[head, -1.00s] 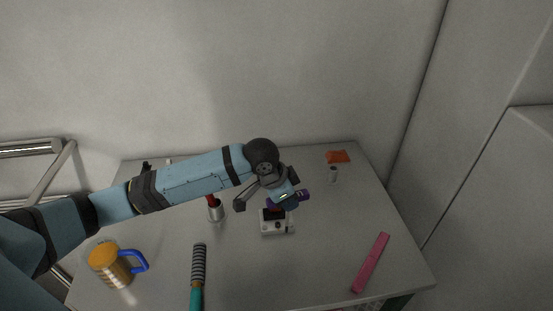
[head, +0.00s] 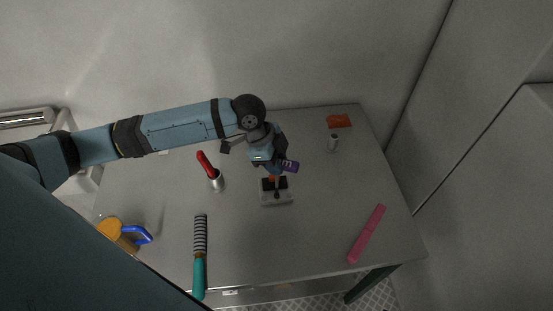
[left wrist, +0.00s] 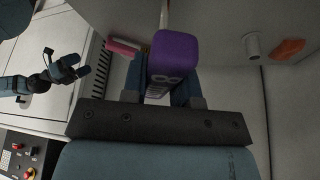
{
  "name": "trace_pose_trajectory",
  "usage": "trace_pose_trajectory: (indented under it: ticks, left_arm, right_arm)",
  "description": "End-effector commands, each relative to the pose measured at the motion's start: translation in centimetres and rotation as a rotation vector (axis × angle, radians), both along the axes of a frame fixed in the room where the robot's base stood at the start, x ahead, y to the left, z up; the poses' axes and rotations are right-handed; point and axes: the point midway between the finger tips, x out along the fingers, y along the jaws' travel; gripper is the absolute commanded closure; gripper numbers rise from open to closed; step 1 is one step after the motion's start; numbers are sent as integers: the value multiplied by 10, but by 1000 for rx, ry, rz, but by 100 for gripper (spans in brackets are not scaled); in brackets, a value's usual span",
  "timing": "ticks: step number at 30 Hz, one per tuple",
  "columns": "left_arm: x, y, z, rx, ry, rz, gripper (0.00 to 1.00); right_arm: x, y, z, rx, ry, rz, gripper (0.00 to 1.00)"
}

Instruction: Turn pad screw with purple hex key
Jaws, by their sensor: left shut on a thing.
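The purple hex key (head: 290,166) is in my left gripper (head: 273,173), which is shut on it. In the left wrist view its purple handle (left wrist: 174,52) stands between the fingers, with pale markings on its near face. The pad, a small grey box with a dark top (head: 277,197), is on the table just below the gripper. The gripper covers part of the pad's top. I cannot see the screw or tell whether the key's tip touches it. What looks like my right gripper (left wrist: 66,72) is small at the left wrist view's left; its jaws are unclear.
A mug (head: 112,229), a teal-handled tool (head: 199,270), a pink bar (head: 366,234), a grey cylinder (head: 333,143) and an orange piece (head: 339,121) are on the table (head: 320,220).

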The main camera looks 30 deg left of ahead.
Motion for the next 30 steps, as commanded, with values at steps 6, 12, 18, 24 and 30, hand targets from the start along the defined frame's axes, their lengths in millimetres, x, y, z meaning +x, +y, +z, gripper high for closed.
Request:
trace_pose_trajectory:
  ticks: [6,12,18,24,30]
  left_arm:
    - [0,0,0,0,0,2,100]
    - [0,0,0,-1,0,2,100]
    - [0,0,-3,-3,-2,3,100]
    - [1,1,-5,-4,-3,3,100]
    - [1,0,-5,-5,-2,3,100]
  right_arm:
    - [1,0,2,0,-5,-2,0]
    - [1,-1,0,0,0,-2,0]
    - [0,-1,2,-1,5,-3,0]
    - [0,-1,4,0,3,-3,0]
    - [1,-1,5,0,0,-4,0]
